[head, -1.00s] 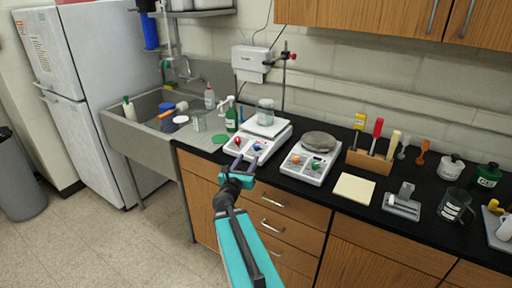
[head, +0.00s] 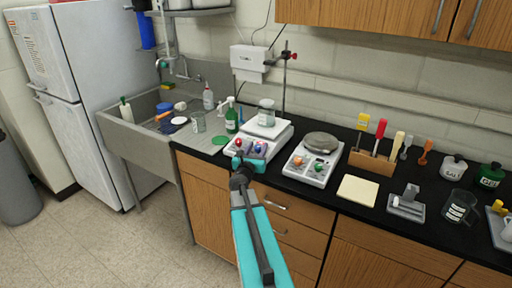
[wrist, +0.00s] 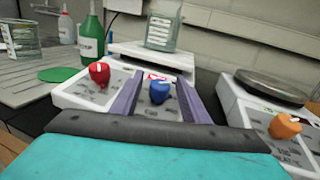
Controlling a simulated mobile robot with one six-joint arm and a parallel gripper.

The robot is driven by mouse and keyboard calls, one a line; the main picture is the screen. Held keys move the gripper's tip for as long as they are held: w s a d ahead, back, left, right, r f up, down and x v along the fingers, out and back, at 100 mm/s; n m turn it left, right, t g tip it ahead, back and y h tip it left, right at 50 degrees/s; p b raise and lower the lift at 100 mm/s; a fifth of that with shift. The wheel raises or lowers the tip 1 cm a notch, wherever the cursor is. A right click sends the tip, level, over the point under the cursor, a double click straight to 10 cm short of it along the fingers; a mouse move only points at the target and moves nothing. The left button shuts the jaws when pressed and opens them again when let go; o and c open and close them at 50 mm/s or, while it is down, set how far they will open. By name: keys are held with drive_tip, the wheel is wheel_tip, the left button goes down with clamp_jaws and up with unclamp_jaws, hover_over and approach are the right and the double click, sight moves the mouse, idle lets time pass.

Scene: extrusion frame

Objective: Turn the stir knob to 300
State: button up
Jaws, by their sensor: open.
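The white stirrer unit (head: 279,138) stands on the black counter with a red knob (wrist: 99,73) on the left of its front and a blue knob (wrist: 159,92) to the right. I cannot read which one is the stir knob. My gripper (wrist: 160,77) is open in front of this unit. In the wrist view its two purple fingers stand left and right of the blue knob, with a gap on each side. The red knob is outside the left finger. In the head view my gripper (head: 250,157) partly hides the unit's front.
A clear jar (head: 266,112) stands on the unit's top plate. A second unit (head: 328,168) with an orange knob (wrist: 284,126) and a round dark plate stands close at right. A green bottle (wrist: 91,38) is at left, behind the unit.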

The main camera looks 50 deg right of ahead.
drive_tip(key=shift+w+d, duration=0.1)
drive_tip(key=shift+d, duration=0.1)
clamp_jaws()
